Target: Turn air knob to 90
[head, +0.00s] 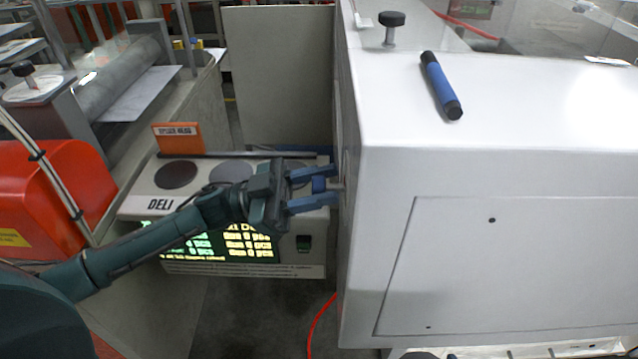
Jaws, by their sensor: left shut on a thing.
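The knob's markings and angle are too small or hidden to read. My right gripper is not in view.
A control box (300,269) with a lit green display stands behind my left arm. A blue-black marker (441,86) and a black knob (391,19) are on the machine's top. A red casing (50,195) is at left. A red cable (318,325) runs along the floor.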

